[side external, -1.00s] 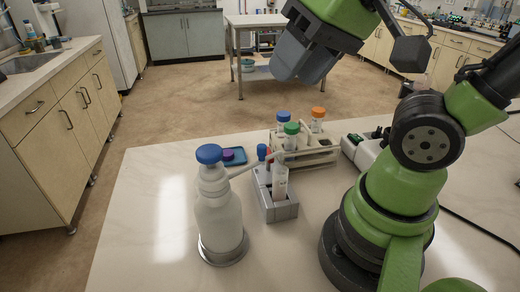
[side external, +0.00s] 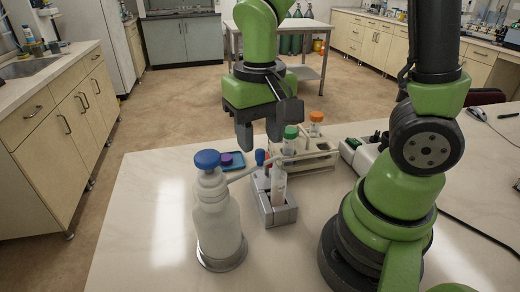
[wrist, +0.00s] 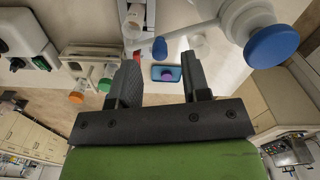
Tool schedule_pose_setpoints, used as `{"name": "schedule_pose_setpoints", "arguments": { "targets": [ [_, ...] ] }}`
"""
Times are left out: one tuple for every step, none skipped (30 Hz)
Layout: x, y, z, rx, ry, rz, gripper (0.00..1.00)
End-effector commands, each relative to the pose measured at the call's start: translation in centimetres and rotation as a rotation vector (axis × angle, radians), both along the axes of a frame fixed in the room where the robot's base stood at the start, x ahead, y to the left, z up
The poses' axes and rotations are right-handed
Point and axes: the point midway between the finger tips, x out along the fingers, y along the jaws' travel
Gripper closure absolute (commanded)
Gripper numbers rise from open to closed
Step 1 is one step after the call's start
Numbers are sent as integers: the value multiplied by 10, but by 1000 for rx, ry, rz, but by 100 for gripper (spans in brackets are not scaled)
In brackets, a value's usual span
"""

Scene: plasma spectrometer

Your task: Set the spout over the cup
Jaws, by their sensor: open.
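A white wash bottle (side external: 217,225) with a blue cap (side external: 207,159) stands on a round metal base. Its white spout (side external: 240,174) points right, towards a grey holder (side external: 279,214). A translucent upright cup or tube (side external: 278,186) stands in that holder beside a red piece and a blue tip (side external: 260,157). I cannot tell whether the blue tip belongs to the spout. The wrist view shows the blue cap (wrist: 271,46), the spout (wrist: 190,30) and a pale round shape I cannot identify. My gripper (side external: 260,138) is open, empty and pointing down above the holder and spout.
A rack (side external: 312,160) with orange- and green-capped tubes stands just behind the holder. A blue tray (side external: 230,163) with a purple piece lies behind the bottle. A white device (side external: 362,158) stands right of the rack. The counter's front left is clear.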

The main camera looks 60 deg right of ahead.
Motion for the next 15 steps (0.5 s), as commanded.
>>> {"name": "schedule_pose_setpoints", "arguments": {
  "targets": [
    [-1, 0, -9, 0, 7, 0, 57],
    [-1, 0, -13, 0, 6, 0, 57],
    [-1, 0, -18, 0, 7, 0, 57],
    [-1, 0, -21, -1, 5, 0, 57],
    [-1, 0, -24, 0, 4, 0, 57],
    [-1, 0, -27, 0, 4, 0, 57],
    [-1, 0, -30, 1, 3, 0, 57],
    [-1, 0, -31, 1, 3, -1, 57],
    [-1, 0, -33, 0, 2, 0, 57],
    [-1, 0, -34, 0, 1, 0, 57],
    [0, 0, -35, 0, 1, 0, 57],
    [0, 0, -35, 0, 0, -1, 57],
    [0, 0, -36, 1, -1, -1, 57],
    [0, 0, -36, 1, -1, -1, 57],
    [0, 0, -36, 0, -1, 0, 57]
  ]
}}
